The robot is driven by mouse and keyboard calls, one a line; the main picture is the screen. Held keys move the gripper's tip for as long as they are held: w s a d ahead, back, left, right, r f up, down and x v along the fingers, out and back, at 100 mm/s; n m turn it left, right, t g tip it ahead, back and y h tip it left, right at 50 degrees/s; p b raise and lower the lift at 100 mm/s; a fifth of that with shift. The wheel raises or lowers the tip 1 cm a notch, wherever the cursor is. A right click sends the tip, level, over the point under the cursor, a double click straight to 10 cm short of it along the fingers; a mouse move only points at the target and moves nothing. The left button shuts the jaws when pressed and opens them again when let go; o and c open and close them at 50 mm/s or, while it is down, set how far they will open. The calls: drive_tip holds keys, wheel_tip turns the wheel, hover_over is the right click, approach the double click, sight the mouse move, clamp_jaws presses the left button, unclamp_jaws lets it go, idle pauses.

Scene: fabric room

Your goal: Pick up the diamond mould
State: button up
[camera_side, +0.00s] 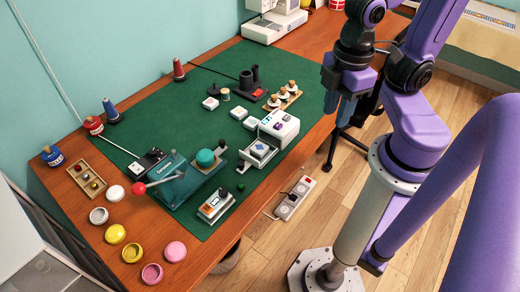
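A small square block with a blue diamond-like face (259,149) sits on the tray at the front of a white machine (282,127), near the mat's right edge. It looks like the diamond mould, but the detail is small. Several other white square blocks (210,103) lie on the green mat behind and left of the machine; their faces are too small to read. My gripper (332,103) hangs at the upper right, above and right of the machine, clear of the blocks. Its fingers are dark and partly merged with my wrist, so their opening does not show.
A teal press (172,183) with a red-knobbed lever stands left of the machine. A white device (216,205) is at the mat's front edge. Round pots (116,233) line the table's left front. A wooden rack (284,96) of corked bottles stands behind the machine. Bare mat (165,125) lies at left centre.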

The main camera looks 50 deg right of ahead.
drive_tip(key=o, duration=0.9)
drive_tip(key=shift+c, duration=0.2)
drive_tip(key=n, duration=0.6)
hover_over(259, 147)
drive_tip(key=f, duration=2.1)
drive_tip(key=shift+s+d+f, duration=0.15)
drive_tip(key=shift+s+d, duration=0.1)
drive_tip(key=shift+s, duration=0.1)
drive_tip(key=shift+w+a+f, duration=0.15)
drive_tip(key=shift+f, duration=1.35)
drive_tip(key=shift+w+a+f, duration=0.1)
drive_tip(key=shift+f, duration=1.4)
